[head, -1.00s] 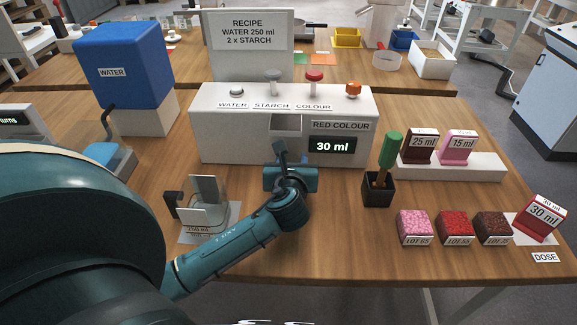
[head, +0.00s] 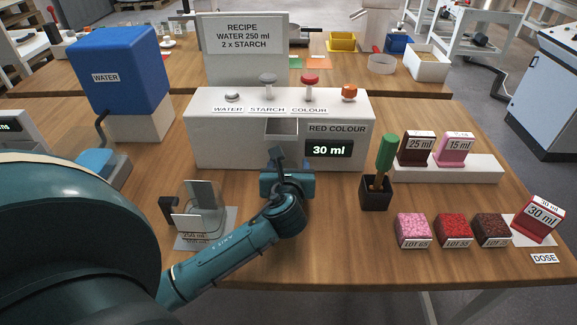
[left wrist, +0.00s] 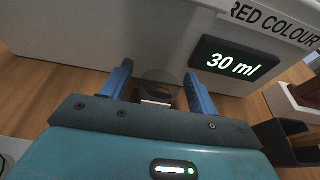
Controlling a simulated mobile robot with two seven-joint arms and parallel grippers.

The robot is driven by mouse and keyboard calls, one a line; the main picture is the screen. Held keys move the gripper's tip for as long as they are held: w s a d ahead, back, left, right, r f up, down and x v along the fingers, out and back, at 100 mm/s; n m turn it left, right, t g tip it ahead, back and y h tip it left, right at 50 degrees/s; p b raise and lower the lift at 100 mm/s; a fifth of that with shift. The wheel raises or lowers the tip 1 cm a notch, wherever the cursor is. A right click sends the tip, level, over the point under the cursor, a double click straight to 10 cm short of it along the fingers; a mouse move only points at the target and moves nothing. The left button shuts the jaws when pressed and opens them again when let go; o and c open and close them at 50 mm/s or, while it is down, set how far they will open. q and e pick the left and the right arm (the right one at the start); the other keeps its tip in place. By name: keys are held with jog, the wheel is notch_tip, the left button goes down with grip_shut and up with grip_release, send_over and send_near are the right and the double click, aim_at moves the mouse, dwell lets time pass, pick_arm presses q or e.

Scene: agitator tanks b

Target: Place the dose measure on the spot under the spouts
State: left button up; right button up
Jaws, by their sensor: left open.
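A red measure marked 30 ml (head: 541,218) stands on the pale DOSE mat at the right. A brown 25 ml measure (head: 416,148) and a pink 15 ml measure (head: 453,150) stand on a white ledge. My left gripper (head: 277,160) is close in front of the white dispenser (head: 205,130), below its spout recess (head: 282,127). In the left wrist view it (left wrist: 160,88) is open, both blue fingers apart. A small dark thing with a pale edge (left wrist: 156,97) shows between them; I cannot tell what it is. The spot under the spouts is mostly hidden by my gripper. My right gripper is out of view.
A clear 250 ml jug (head: 203,212) stands on a mat left of my arm. A black holder (head: 376,195) with a green-handled tool stands to the right. Several LOT blocks, one pink (head: 413,229), line the front right. The blue water tank (head: 118,68) is at the left.

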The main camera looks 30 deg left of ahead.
pick_arm(q)
jog(key=v, duration=1.2)
jog(key=shift+r, duration=0.15)
jog(key=shift+d, duration=0.1)
